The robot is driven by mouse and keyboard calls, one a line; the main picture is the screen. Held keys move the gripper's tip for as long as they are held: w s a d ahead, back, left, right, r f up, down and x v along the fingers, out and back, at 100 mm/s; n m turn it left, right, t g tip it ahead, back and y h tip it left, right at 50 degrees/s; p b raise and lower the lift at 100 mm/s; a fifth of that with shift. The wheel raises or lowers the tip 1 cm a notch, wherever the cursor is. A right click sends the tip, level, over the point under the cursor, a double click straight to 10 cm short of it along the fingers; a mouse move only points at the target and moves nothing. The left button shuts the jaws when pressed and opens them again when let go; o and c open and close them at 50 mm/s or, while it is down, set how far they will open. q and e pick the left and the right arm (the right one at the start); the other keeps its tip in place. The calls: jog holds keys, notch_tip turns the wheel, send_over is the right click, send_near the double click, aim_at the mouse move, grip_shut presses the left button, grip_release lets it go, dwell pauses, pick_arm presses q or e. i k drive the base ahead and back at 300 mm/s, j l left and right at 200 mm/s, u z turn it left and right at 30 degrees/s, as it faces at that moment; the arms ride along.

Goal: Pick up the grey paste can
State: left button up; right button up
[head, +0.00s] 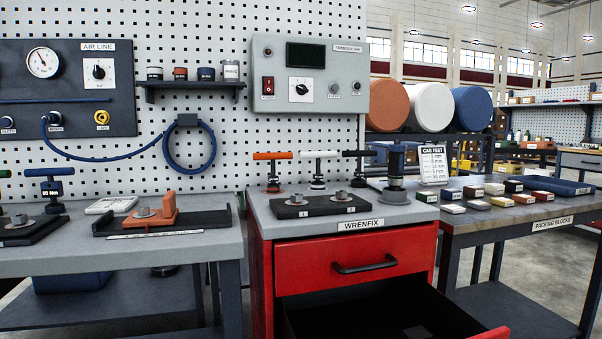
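A small shelf (192,85) on the pegboard holds a row of small cans. At its right end stands a pale grey-white can (231,70) with lettering on it, taller than the others. To its left are a dark blue can (206,74), an orange-and-dark can (180,74) and a dark can with a pale label band (154,74). The lettering is too small to read, so I cannot tell for sure which is the grey paste can. Neither of my grippers is in view.
A red cabinet (340,254) labelled WRENFIX has a lower drawer (492,333) pulled open. A grey control box (309,108) is right of the shelf, a hose coil (189,146) below it. Torque tools stand on the cabinet top; small blocks cover the right table.

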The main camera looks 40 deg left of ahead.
aim_at(231, 66)
jog(key=u, duration=1.8)
jog(key=i+j, duration=0.1)
jog(key=k+u, duration=0.05)
